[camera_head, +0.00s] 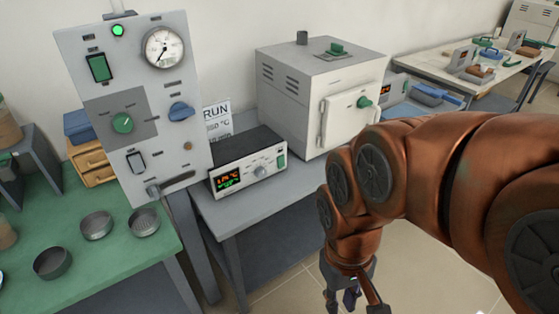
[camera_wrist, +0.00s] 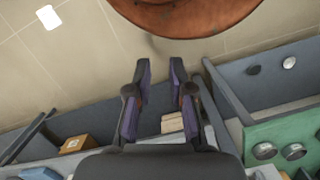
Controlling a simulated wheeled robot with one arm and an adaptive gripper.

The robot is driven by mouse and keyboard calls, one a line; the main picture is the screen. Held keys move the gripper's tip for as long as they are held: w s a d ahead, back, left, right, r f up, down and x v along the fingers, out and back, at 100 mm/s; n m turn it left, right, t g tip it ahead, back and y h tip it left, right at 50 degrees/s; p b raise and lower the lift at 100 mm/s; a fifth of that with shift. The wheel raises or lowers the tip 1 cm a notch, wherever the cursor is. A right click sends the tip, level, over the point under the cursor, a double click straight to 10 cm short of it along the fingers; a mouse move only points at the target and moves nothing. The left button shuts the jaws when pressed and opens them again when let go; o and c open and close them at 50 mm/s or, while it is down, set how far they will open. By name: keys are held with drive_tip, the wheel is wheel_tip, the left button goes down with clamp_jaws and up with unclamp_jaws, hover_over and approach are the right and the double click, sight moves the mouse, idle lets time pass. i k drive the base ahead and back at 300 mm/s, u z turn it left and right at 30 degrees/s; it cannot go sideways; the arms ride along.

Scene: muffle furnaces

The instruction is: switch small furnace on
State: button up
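A small white box furnace (camera_head: 318,95) stands on the grey bench, its door closed, with a green knob (camera_head: 364,102) on the door. In front of it sits a dark controller box (camera_head: 246,160) with a lit orange and green display (camera_head: 228,180), a round knob (camera_head: 260,171) and a green rocker switch (camera_head: 281,161). I cannot tell the switch's position. My gripper (camera_head: 352,296) hangs low at the bottom of the head view, right of and apart from the controller. In the wrist view my gripper (camera_wrist: 160,68) shows two separated fingers with nothing between them.
A tall grey control panel (camera_head: 135,100) with a lit green lamp, gauge and knobs stands left. A green table (camera_head: 85,260) holds round metal pans (camera_head: 53,263). A sign reading RUN (camera_head: 217,118) stands behind the controller. Another bench (camera_head: 420,62) is far right. Open tiled floor (camera_head: 290,295) lies below.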

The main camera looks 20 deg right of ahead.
sight(281, 160)
drive_tip(key=k, duration=0.65)
drive_tip(key=u, duration=0.55)
drive_tip(key=i, duration=1.1)
drive_tip(key=z, duration=0.4)
